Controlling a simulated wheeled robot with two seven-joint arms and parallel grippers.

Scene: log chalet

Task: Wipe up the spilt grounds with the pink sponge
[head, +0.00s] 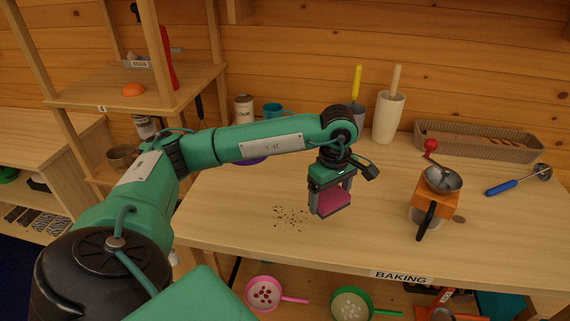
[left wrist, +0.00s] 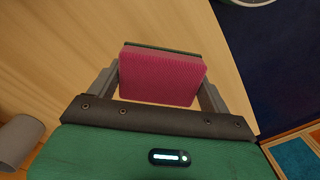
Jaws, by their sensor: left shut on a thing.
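My left gripper (head: 330,205) is shut on the pink sponge (head: 334,201), just right of the spilt grounds. The sponge also shows between the two fingers in the left wrist view (left wrist: 162,76), with a dark green layer along its far edge. The spilt grounds (head: 291,218) are small dark specks scattered on the wooden counter (head: 240,222). I cannot tell whether the sponge touches the counter. My right gripper is in neither view.
A coffee grinder (head: 436,200) with an orange body stands right of the sponge. A blue-handled scoop (head: 505,186) and a long woven basket (head: 480,144) lie farther right. A cream crock (head: 388,118) stands at the back. The counter's front edge carries a BAKING label (head: 401,277).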

